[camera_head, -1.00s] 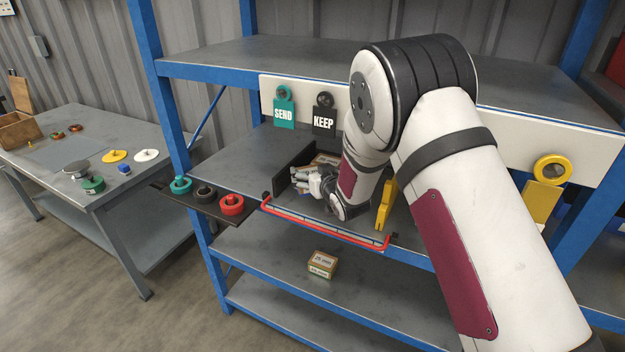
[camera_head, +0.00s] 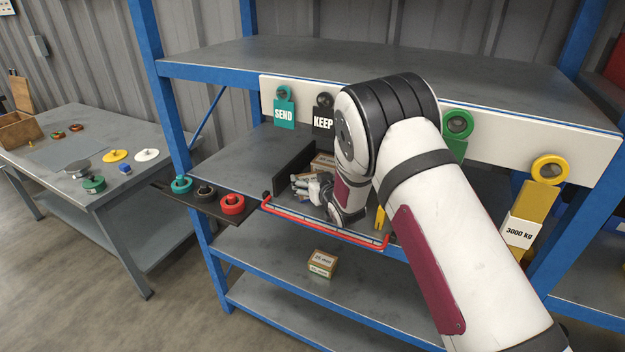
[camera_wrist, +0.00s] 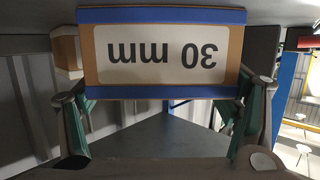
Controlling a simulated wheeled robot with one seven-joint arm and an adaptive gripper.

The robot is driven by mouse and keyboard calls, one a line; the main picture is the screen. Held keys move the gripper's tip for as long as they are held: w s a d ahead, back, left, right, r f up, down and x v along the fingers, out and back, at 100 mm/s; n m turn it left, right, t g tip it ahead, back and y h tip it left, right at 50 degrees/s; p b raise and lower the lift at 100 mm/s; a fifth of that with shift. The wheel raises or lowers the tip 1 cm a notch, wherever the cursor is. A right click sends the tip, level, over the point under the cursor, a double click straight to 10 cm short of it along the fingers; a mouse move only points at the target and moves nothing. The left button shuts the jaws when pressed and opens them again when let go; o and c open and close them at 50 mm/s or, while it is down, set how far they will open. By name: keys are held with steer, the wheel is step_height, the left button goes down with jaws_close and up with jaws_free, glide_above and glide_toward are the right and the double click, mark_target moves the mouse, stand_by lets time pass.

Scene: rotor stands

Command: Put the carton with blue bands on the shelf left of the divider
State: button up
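The carton with blue bands (camera_wrist: 165,55) fills the upper middle of the wrist view, its "30 mm" label upside down. My gripper (camera_wrist: 163,95) has one finger at each side of this carton, and it appears shut on it. In the head view my gripper (camera_head: 306,186) is low in the shelf bay, pointing left, close to the dark divider (camera_head: 284,168). The carton is not clearly visible there, and my arm covers part of the bay. The shelf (camera_head: 238,158) left of the divider is bare.
Another carton (camera_head: 323,160) stands behind my gripper. A red rail (camera_head: 320,224) runs along the bay's front edge. A tray with rings (camera_head: 206,206) juts out at left. SEND (camera_head: 284,113) and KEEP (camera_head: 323,121) signs hang above.

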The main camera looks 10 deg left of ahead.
steer(key=shift+o, duration=0.9)
steer(key=shift+r, duration=0.1)
steer(key=shift+s+r, duration=0.15)
steer(key=v, duration=1.1)
steer(key=shift+s+d+r+p, duration=0.1)
steer(key=shift+s+d+p, duration=0.05)
steer(key=shift+s+p, duration=0.2)
